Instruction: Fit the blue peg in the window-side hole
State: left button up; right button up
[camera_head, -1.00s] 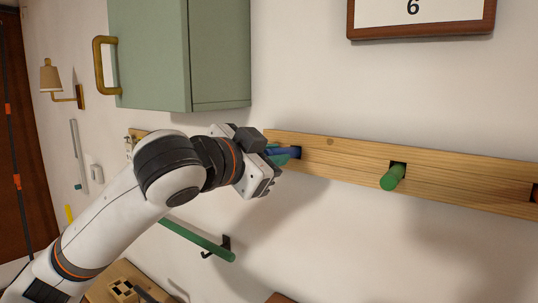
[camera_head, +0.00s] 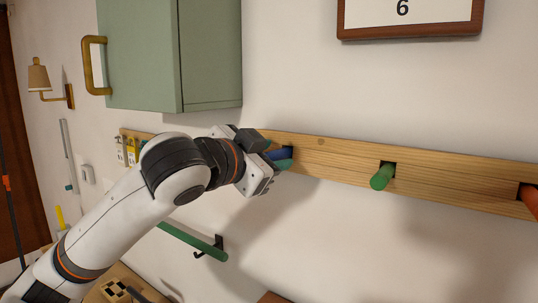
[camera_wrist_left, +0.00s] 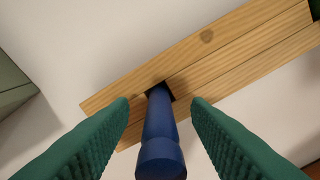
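The blue peg (camera_head: 278,154) sticks out of a dark square hole near the left end of the wooden rail (camera_head: 335,161) on the wall. In the left wrist view the blue peg (camera_wrist_left: 161,135) runs into that hole with its thick rounded end toward me. My left gripper (camera_head: 284,160) is at the peg. Its green ridged fingers (camera_wrist_left: 160,112) stand on either side of the peg, with a gap on both sides, so it is open. No window shows. How deep the peg sits is hidden. My right gripper is not in view.
A green peg (camera_head: 382,176) sits in the rail's middle hole and an orange peg (camera_head: 530,200) in the right one. A green cabinet (camera_head: 170,55) hangs above my left arm. A green bar (camera_head: 193,241) is below.

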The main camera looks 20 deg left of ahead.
pick_arm(q)
jog(key=shift+s, duration=0.1)
jog(key=b+v, duration=0.4)
jog(key=v, duration=0.8)
jog(key=shift+f, duration=0.1)
